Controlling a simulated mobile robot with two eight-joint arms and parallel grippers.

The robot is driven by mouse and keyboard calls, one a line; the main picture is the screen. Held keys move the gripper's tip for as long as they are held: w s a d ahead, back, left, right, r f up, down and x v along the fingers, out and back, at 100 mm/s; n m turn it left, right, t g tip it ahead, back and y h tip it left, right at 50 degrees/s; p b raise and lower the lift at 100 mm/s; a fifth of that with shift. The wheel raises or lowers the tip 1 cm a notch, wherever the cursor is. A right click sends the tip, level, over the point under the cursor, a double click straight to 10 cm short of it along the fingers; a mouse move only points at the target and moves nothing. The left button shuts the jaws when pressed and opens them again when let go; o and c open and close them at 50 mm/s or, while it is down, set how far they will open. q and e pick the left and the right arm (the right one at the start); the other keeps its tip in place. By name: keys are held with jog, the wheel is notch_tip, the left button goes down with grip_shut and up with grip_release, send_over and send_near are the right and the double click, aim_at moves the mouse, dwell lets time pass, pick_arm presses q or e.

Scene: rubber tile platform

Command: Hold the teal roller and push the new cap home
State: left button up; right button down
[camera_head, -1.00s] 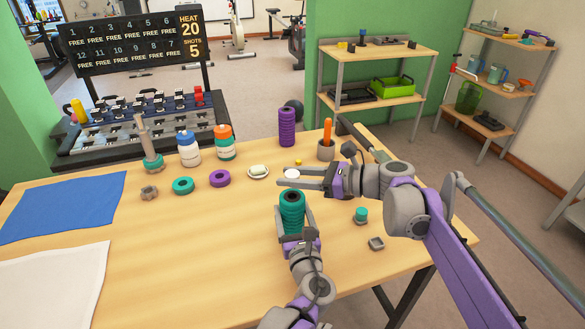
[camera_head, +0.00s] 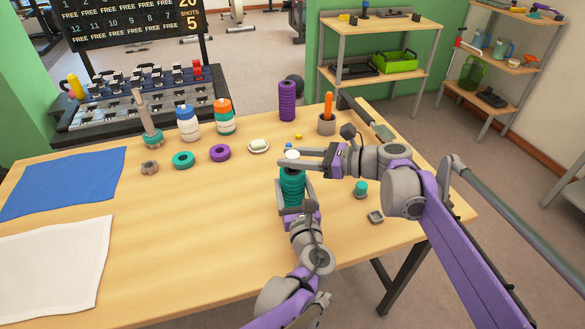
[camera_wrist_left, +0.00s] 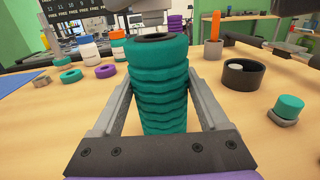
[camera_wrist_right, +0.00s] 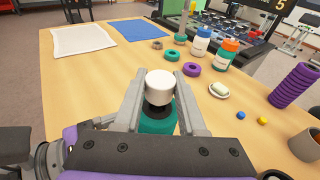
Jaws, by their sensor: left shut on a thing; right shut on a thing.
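The ribbed teal roller (camera_head: 292,187) stands upright in my left gripper (camera_head: 293,198), whose fingers close on its sides. In the left wrist view the roller (camera_wrist_left: 160,85) shows a dark hollow top. My right gripper (camera_head: 284,161) is shut on the white cap (camera_head: 291,153) above the roller. In the right wrist view the cap (camera_wrist_right: 159,86) sits between the fingertips, over a dark part and the teal roller (camera_wrist_right: 157,122). I cannot tell whether the cap touches the roller.
A small teal piece (camera_head: 361,189) and a grey nut-like piece (camera_head: 376,217) lie to the right. A purple roller (camera_head: 287,101), a grey cup (camera_head: 326,123), a soap dish (camera_head: 258,146), rings and bottles stand behind. The table's left holds blue and white cloths (camera_head: 66,183).

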jog(key=shift+f, duration=0.8)
dwell(1.2)
jog(key=shift+c, duration=2)
grip_release()
jog(key=shift+d, duration=0.1)
jog(key=v, duration=1.2)
